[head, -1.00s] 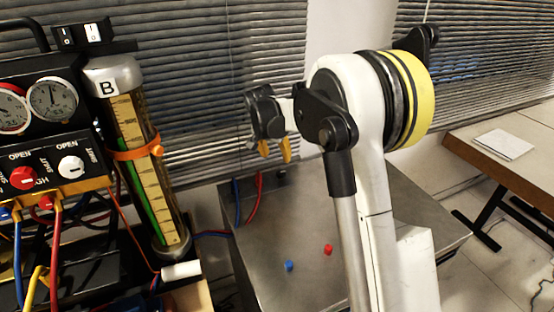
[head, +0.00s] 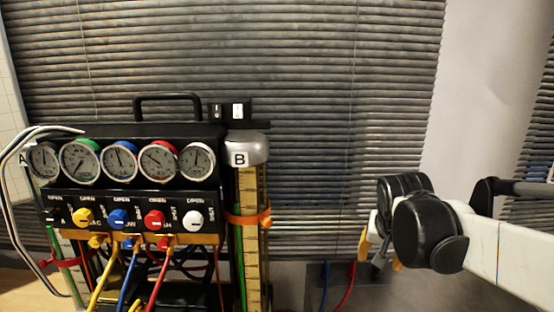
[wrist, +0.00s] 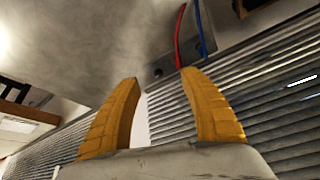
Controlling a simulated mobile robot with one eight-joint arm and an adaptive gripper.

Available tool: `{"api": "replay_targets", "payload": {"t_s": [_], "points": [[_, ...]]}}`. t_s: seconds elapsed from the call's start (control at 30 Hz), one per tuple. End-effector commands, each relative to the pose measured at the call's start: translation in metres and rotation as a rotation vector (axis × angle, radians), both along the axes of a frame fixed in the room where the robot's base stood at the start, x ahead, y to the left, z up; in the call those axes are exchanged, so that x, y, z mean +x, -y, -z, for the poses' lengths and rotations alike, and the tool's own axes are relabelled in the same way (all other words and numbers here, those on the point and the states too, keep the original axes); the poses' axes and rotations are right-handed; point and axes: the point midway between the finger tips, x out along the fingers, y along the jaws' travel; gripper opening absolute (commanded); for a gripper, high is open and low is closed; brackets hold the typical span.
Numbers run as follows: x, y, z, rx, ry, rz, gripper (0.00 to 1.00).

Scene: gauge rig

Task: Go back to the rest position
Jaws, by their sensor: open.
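My gripper (head: 380,250) is at the right of the head view, in front of the blinds and right of the gauge rig. Its yellow fingers point downward there, partly hidden by the dark wrist joint. In the wrist view my gripper (wrist: 158,105) shows both yellow fingers spread apart with nothing between them. It is open and empty, and touches nothing that I can see. My white arm link reaches in from the right edge of the head view.
The gauge rig (head: 135,150) with several dials, coloured valve knobs and hoses stands at the left. Cylinder B (head: 250,220) with an orange strap is at its right side. Blinds (head: 330,90) hang behind.

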Motion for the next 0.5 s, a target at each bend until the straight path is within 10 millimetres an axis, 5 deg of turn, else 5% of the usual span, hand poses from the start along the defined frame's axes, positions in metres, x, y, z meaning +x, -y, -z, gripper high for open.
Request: {"api": "replay_targets", "payload": {"t_s": [0.3,0.5], "points": [[-0.124,-0.035,0.005,-0.034,0.083,-0.249,0.52],[-0.17,-0.048,0.026,-0.058,0.127,-0.354,0.52]]}}
